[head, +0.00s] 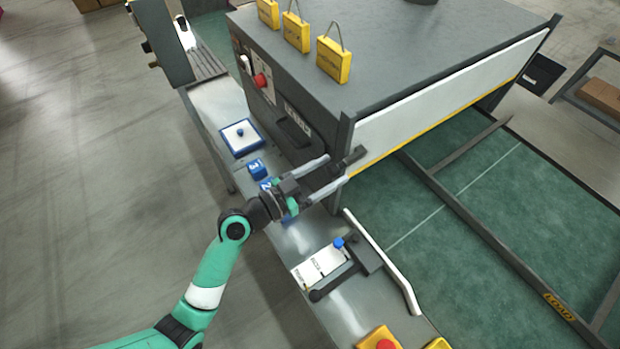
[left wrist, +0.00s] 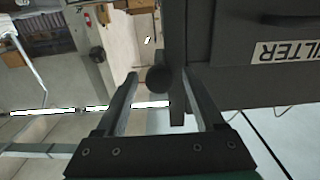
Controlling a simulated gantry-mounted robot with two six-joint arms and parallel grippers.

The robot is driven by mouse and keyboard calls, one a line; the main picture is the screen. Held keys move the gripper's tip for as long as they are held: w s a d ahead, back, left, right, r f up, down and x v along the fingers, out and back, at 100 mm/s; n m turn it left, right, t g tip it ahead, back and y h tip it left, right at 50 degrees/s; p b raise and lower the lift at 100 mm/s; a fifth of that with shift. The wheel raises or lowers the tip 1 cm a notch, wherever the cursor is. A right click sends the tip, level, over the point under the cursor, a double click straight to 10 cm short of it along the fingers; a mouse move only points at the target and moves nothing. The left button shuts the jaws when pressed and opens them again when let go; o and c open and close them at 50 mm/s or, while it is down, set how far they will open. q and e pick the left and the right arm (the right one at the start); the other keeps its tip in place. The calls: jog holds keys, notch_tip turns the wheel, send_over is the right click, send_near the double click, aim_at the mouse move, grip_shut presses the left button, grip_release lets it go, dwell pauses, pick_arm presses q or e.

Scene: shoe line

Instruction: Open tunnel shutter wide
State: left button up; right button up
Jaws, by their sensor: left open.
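The tunnel shutter (head: 430,112) is a white panel with a yellow lower edge across the opening of the large grey tunnel (head: 400,50). A short dark handle (head: 351,157) sticks out at its near left corner. My left gripper (head: 335,171) is open and empty, its fingers pointing at this handle. In the left wrist view, the dark round end of the handle (left wrist: 158,78) appears between the two open fingertips (left wrist: 160,74). I cannot tell whether either finger touches it. My right gripper is not in view.
A green conveyor (head: 470,190) with dark rails runs out under the shutter. A side ledge holds a blue-rimmed white tray (head: 241,137), blue numbered blocks (head: 256,167), a lever unit (head: 325,268) and a red button on yellow (head: 380,340). Yellow tags (head: 333,60) stand on the tunnel.

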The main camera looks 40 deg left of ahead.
pick_arm(q)
jog(key=v, duration=1)
jog(key=shift+s, duration=0.15)
